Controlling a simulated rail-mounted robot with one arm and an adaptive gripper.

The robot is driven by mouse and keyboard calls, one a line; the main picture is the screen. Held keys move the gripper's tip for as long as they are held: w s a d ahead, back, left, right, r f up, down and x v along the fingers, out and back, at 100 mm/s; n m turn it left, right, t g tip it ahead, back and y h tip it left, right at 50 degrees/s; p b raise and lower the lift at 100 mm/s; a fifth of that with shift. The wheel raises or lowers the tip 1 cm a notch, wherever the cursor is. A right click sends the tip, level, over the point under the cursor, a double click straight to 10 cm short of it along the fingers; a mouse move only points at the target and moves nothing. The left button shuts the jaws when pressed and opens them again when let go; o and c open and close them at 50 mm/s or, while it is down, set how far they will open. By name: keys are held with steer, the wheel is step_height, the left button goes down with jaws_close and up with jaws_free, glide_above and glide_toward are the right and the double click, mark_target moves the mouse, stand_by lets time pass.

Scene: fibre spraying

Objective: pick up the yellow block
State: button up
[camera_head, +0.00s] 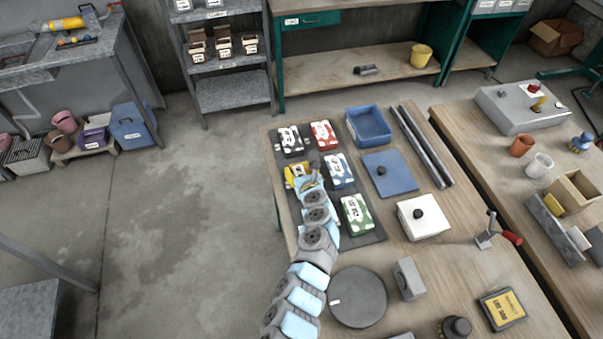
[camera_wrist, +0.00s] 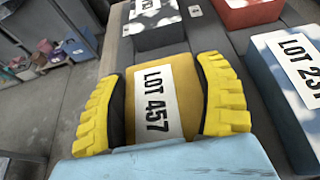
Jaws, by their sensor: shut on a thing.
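The yellow block (camera_wrist: 186,96) fills the middle of the wrist view and bears a white label reading LOT 457. My gripper (camera_wrist: 165,100) has its two ridged yellow fingers against the block's left and right sides, shut on it. In the head view the yellow block (camera_head: 292,172) is at the left of the dark mat, partly hidden by my gripper (camera_head: 307,177). I cannot tell whether the block touches the mat.
The dark mat (camera_head: 372,238) also carries a black block (camera_head: 290,140), a red block (camera_head: 323,134), a blue block (camera_head: 339,171) and a green block (camera_head: 356,214). A blue tray (camera_head: 369,140) and a blue lid (camera_head: 390,185) lie to the right. A round grey disc (camera_head: 357,297) is nearer.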

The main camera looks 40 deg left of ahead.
mark_target(301, 170)
step_height(301, 170, up, 4)
steer(key=shift+f+p, duration=0.15)
steer(key=shift+p, duration=0.65)
steer(key=shift+s+d+r, duration=0.1)
steer(key=shift+r, duration=0.1)
steer(key=s+d+r, duration=0.1)
steer(key=s+r, duration=0.1)
steer(key=r, duration=0.1)
steer(key=s+d+r+p, duration=0.1)
steer(key=shift+s+d+r, duration=0.25)
steer(key=shift+d+r, duration=0.05)
steer(key=shift+r, duration=0.05)
steer(key=s+d+r, duration=0.4)
steer(key=s+d, duration=0.1)
steer(key=s, duration=0.2)
steer(key=shift+s+d, duration=0.2)
steer(key=shift+d, duration=0.1)
